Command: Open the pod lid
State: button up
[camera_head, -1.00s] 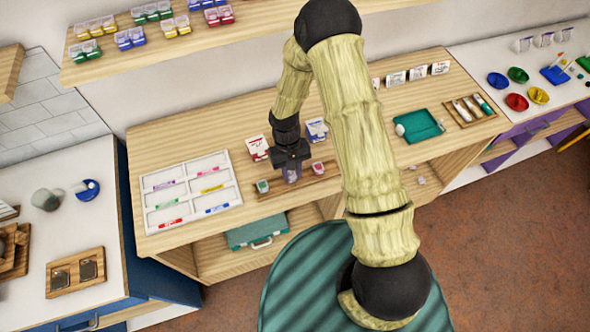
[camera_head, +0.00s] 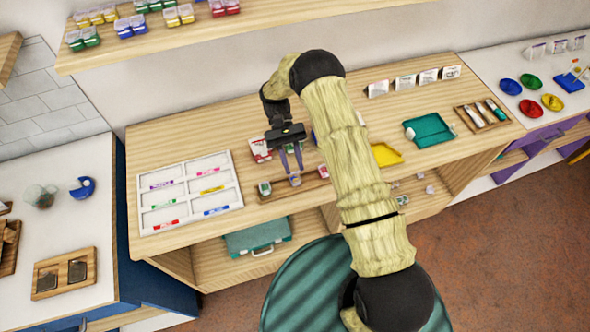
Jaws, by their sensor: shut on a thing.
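A wooden tray (camera_head: 309,184) near the front edge of the bench holds three small pods in a row. The left pod (camera_head: 265,188) has a green mark and the right pod (camera_head: 323,171) a red one. The middle pod (camera_head: 295,181) looks purple and stands upright under my gripper (camera_head: 292,172). My gripper points down, its two fingers reaching the top of the middle pod, and it is shut on it. The pod is too small to tell whether the fingers hold its lid or its body, or how its lid stands.
A white sectioned tray (camera_head: 190,191) with coloured markers lies left. Red-and-white boxes (camera_head: 261,149) stand behind the pods. A yellow tray (camera_head: 385,154) and a green tray (camera_head: 431,130) lie right. A shelf (camera_head: 200,40) overhangs the back.

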jog(key=shift+w+a+f+g+h+b, duration=0.15)
jog(key=shift+w+g+b, duration=0.1)
jog(key=shift+g+b, duration=0.3)
jog(key=shift+w+d+f+g+h+b, duration=0.15)
jog(key=shift+w+g+b, duration=0.15)
jog(key=shift+b, duration=0.3)
jog(key=shift+r, duration=0.1)
jog(key=shift+s+a, duration=0.15)
jog(key=shift+s, duration=0.05)
jog(key=o, duration=0.7)
jog(key=shift+a, duration=0.1)
jog(key=shift+r, duration=0.1)
jog(key=shift+r, duration=0.1)
jog(key=shift+r, duration=0.55)
jog(key=shift+r+p, duration=0.5)
jog(key=shift+r, duration=3.85)
